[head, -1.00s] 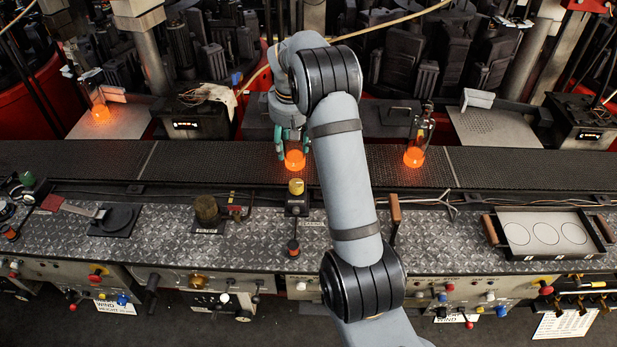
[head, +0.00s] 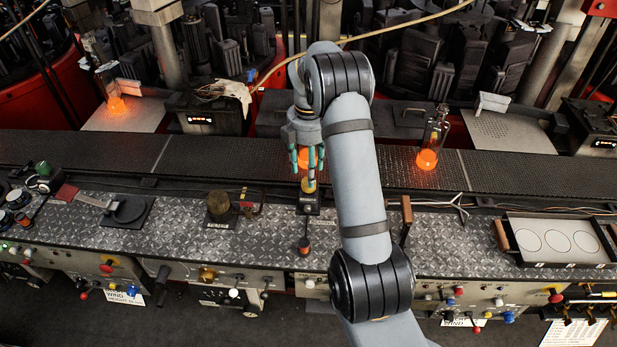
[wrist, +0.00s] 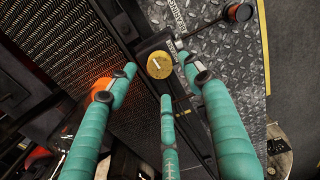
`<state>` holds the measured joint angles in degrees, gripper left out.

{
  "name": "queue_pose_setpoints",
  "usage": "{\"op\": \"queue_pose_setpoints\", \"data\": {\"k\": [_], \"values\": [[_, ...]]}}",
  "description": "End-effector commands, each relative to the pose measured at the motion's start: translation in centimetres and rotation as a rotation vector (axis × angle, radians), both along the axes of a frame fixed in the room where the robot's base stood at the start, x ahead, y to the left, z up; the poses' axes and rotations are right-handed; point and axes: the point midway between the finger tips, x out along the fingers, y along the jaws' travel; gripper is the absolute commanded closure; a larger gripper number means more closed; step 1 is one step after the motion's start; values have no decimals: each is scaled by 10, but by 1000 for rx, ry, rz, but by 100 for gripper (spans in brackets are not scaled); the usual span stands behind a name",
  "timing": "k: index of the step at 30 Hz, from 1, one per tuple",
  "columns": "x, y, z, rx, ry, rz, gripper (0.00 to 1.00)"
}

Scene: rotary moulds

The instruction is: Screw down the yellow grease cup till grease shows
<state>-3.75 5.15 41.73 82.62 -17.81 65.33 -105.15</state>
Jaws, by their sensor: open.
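The yellow grease cup (head: 309,187) has a round knurled-looking cap and stands on a dark block at the back edge of the diamond-plate bench. In the wrist view the cap (wrist: 159,65) shows from above, with a pale slot-like mark on it. My gripper (head: 308,178) has teal fingers pointing down over the cup; it is open. In the wrist view the fingertips (wrist: 160,76) spread around the cap, with visible gaps, and do not clearly touch it. I see no grease at the cup; its base is partly hidden.
A glowing bottle (head: 306,158) stands on the conveyor (head: 380,165) just behind the fingers; another bottle (head: 428,150) stands further right. A brown pot (head: 219,207) is left of the cup, a wooden-handled lever (head: 406,218) right of it. A dark red knob (head: 304,244) sits in front.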

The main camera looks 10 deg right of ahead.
Motion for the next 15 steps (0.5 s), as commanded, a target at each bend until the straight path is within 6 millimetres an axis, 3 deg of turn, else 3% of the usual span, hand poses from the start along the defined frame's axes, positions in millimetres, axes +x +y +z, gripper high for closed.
{"op": "queue_pose_setpoints", "data": {"k": [6,15], "values": [[0,0,-30,1,2,-2,49],[0,0,-41,0,-2,-2,49]]}}
